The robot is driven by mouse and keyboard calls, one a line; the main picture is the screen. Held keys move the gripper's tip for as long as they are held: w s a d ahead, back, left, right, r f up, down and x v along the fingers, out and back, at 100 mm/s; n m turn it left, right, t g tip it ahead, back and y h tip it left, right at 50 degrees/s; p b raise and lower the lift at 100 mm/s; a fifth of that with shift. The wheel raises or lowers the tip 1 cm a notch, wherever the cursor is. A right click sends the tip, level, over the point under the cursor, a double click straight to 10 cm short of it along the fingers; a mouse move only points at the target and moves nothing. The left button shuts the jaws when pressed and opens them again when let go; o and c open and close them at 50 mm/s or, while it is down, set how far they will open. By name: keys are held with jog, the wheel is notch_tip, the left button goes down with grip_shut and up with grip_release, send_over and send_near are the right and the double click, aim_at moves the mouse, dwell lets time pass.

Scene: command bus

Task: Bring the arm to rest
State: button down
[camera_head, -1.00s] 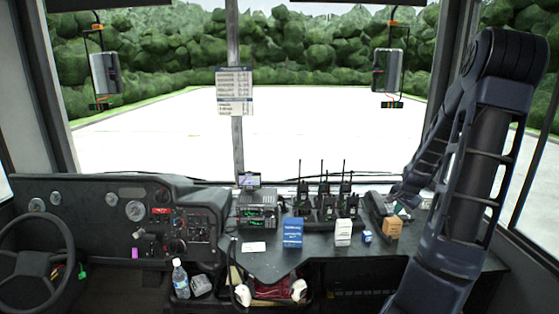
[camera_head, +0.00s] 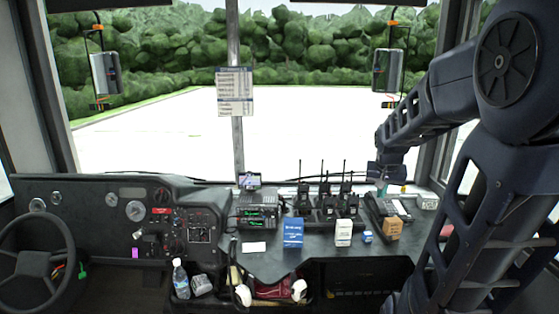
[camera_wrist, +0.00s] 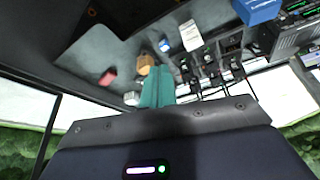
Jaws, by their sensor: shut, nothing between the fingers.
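My arm reaches in from the right side of the head view, its upper part bent over the dashboard. My gripper (camera_head: 382,187) hangs above the right part of the dash counter, close to the desk phone in the picture, small and partly hidden by my wrist. In the wrist view its teal fingers (camera_wrist: 158,88) are together, with nothing between them. The fingers appear clear of the items around them.
A pink object (camera_head: 447,232) lies beside my arm. The windshield is behind.

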jog(key=s+a+r+n, duration=0.1)
jog(key=s+a+r, duration=0.1)
jog(key=s, duration=0.4)
jog(key=s+a+r+n+y, duration=0.1)
jog(key=s+a+r+n, duration=0.1)
jog(key=s, duration=0.5)
jog(key=shift+n, duration=0.3)
